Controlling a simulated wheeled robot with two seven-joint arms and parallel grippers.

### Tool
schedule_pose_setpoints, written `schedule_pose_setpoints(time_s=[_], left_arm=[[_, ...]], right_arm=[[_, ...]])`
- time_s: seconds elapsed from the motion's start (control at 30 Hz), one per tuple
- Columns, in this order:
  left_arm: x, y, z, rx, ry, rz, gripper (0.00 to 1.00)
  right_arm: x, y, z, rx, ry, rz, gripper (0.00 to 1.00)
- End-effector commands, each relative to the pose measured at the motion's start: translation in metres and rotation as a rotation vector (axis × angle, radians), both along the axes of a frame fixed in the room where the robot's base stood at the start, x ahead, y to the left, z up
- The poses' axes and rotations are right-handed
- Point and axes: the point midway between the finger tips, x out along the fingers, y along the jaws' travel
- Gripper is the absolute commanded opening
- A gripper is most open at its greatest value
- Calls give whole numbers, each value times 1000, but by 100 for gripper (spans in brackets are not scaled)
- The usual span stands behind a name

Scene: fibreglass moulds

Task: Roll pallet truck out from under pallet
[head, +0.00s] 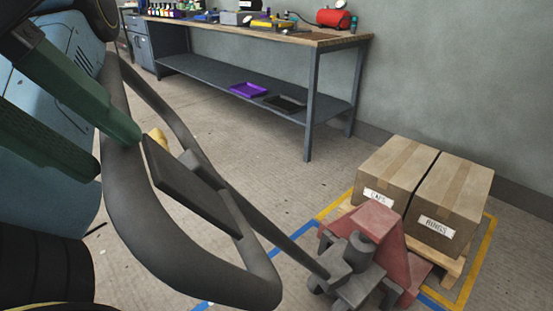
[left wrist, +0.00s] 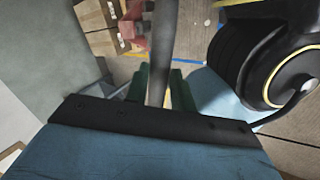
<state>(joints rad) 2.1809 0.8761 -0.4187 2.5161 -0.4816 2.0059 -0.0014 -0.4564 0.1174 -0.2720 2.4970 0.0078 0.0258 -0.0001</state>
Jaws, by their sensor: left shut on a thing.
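The red pallet truck (head: 372,222) stands at the near side of the wooden pallet (head: 456,266), its forks mostly hidden by the pallet and load. Its long grey handle (head: 262,222) leans toward me and ends in a large loop. My left gripper (head: 118,153) is shut on the left bar of that loop, one green finger on each side. In the left wrist view the grey bar (left wrist: 162,50) runs between the fingers (left wrist: 160,88), with part of the red truck (left wrist: 127,25) beyond. Two labelled cardboard boxes (head: 400,172) sit on the pallet. My right gripper is not in view.
Yellow and blue floor lines (head: 487,245) frame the pallet. A workbench (head: 309,110) with tools and a purple tray (head: 248,89) on its lower shelf stands along the wall. Open floor (head: 235,150) lies between bench and truck. The wall is close behind the boxes.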

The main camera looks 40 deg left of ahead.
Motion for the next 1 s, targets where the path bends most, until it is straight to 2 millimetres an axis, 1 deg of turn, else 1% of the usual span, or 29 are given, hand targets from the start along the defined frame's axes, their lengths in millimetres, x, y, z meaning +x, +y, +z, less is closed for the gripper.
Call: schedule_pose_setpoints(time_s=[0.03,0.07,0.37,0.8,1.0], left_arm=[[-7,-6,0,9,97,-58,0],[-3,-7,1,11,99,-57,0],[35,-10,21,8,123,-40,0],[92,-17,47,20,163,-38,0],[117,-21,58,22,182,-39,0]], right_arm=[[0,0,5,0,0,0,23],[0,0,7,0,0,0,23],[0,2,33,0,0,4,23],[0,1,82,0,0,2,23],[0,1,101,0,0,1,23]])
